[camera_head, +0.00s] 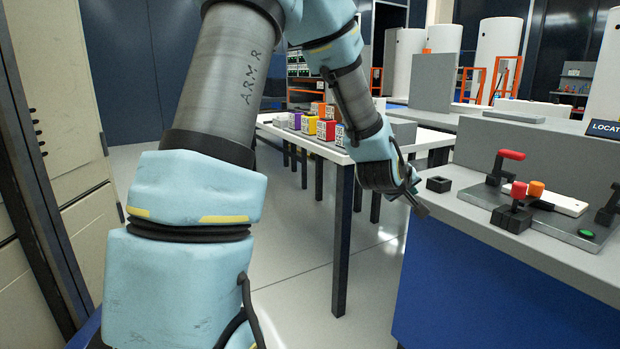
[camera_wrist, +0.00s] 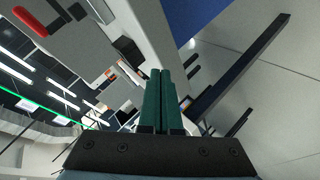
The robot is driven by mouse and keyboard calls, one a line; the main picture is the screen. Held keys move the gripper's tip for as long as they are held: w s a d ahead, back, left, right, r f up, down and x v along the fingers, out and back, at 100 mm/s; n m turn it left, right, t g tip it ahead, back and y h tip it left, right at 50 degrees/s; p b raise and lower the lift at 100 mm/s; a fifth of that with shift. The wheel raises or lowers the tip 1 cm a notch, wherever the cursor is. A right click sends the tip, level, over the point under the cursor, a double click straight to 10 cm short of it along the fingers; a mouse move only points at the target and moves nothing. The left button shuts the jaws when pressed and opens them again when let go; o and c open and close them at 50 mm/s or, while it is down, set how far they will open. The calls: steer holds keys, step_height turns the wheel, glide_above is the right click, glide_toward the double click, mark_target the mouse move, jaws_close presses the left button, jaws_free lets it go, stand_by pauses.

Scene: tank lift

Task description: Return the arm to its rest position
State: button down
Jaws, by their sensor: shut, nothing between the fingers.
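My arm rises large through the left and middle of the head view, with light blue padded covers and a grey tube. It bends over and comes down to my gripper (camera_head: 418,206), which hangs beside the left edge of the grey-topped counter (camera_head: 459,211). In the wrist view my gripper (camera_wrist: 163,74) shows two green fingers side by side, shut with nothing between them. The fingertips are small and dark in the head view.
On the counter are a small black square holder (camera_head: 438,184) and a panel with a red-handled lever (camera_head: 511,155). A white table (camera_head: 334,154) behind carries several coloured boxes (camera_head: 308,124). Open floor (camera_head: 297,245) lies between my arm and the counter. A pale cabinet (camera_head: 62,130) stands at left.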

steer(key=s+a+f+m+g+y, duration=0.1)
steer(key=s+a+f+y, duration=0.1)
steer(key=a, duration=0.7)
steer(key=s+a+f+m+g+y, duration=0.1)
steer(key=s+a+f+g+y, duration=0.15)
steer(key=a, duration=0.65)
steer(key=s+a+m+g+y, duration=0.1)
steer(key=s+a+g+y, duration=0.25)
steer(key=s+a, duration=0.95)
steer(key=w+p+v, duration=0.1)
steer(key=p+v, duration=0.7)
steer(key=p, duration=0.1)
steer(key=w+a+p+v, duration=0.1)
steer(key=w+p+v, duration=0.1)
steer(key=p+v, duration=0.7)
steer(key=shift+w+a+r+g+h+p, duration=0.3)
steer(key=shift+w+a+r+g+p, duration=0.1)
steer(key=shift+w, duration=0.1)
steer(key=shift+d+f, duration=0.1)
